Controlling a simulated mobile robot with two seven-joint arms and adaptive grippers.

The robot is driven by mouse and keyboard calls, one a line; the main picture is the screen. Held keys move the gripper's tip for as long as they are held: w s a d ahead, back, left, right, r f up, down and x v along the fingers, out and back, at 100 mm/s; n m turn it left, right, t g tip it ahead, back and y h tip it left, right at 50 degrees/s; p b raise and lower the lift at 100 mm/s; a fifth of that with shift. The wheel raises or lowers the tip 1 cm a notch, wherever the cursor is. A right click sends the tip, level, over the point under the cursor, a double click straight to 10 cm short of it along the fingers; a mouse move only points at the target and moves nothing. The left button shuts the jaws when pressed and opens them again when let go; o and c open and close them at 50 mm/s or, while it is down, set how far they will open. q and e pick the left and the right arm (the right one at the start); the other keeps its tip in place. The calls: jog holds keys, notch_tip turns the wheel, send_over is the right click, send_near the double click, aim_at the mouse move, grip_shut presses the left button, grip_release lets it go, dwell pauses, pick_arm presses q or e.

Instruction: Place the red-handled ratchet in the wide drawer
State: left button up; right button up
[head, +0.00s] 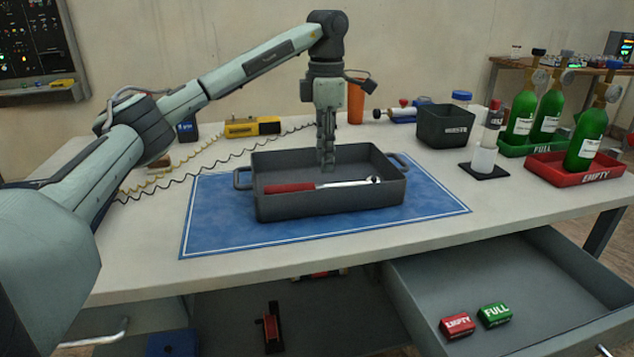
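The ratchet lies in a dark grey tray (330,207) on the blue mat. Its red handle (290,187) points left and its metal head (374,180) points right. My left gripper (327,165) points straight down over the tray, above the ratchet near the right end of the handle. Its fingers show edge-on, so I cannot tell their opening. The ratchet appears to rest on the tray floor. The wide drawer (540,250) is pulled open under the table's right side. My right gripper is out of view.
The drawer holds a red EMPTY block (457,325) and a green FULL block (494,315), with bare floor behind them. Green cylinders stand in the FULL tray (512,148) and the EMPTY tray (560,172). A black bin (445,128) and a bottle (485,158) stand right of the mat.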

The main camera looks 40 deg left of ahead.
aim_at(324, 187)
pick_arm(q)
notch_tip(324, 187, down, 6)
jog(key=shift+a+f, duration=0.1)
jog(key=shift+f, duration=0.1)
jog(key=shift+c, duration=0.6)
grip_shut()
jog(key=shift+w+r, duration=0.1)
